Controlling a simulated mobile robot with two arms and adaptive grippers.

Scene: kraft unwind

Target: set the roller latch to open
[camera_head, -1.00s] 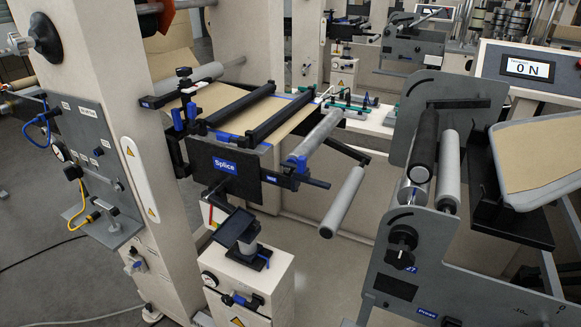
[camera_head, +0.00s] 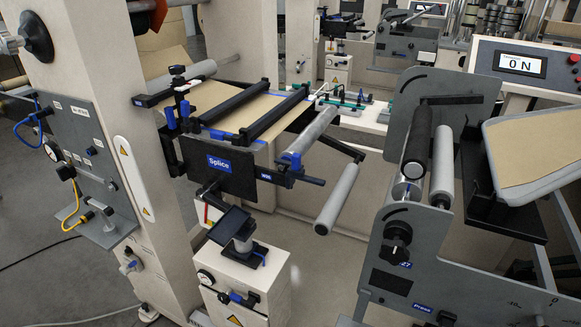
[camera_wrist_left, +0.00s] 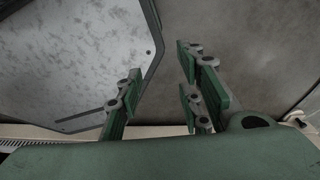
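No part is clearly marked as the roller latch in the head view. The grey roller stand (camera_head: 420,270) at the right carries a black roller (camera_head: 417,140) and a pale grey roller (camera_head: 442,165). A black knob (camera_head: 398,238) sits on the stand's front plate, above a small label. I cannot read a latch position from it. My left gripper (camera_wrist_left: 158,65) shows in the left wrist view, with its green fingers apart and nothing between them. It is outside the head view. My right gripper is in neither view.
The splice table (camera_head: 220,175) stands in the middle, with a free-ended grey roller (camera_head: 337,198) sticking out. A cream pedestal (camera_head: 240,285) stands in front. In the left wrist view, a scuffed grey metal plate (camera_wrist_left: 75,60) is at the left.

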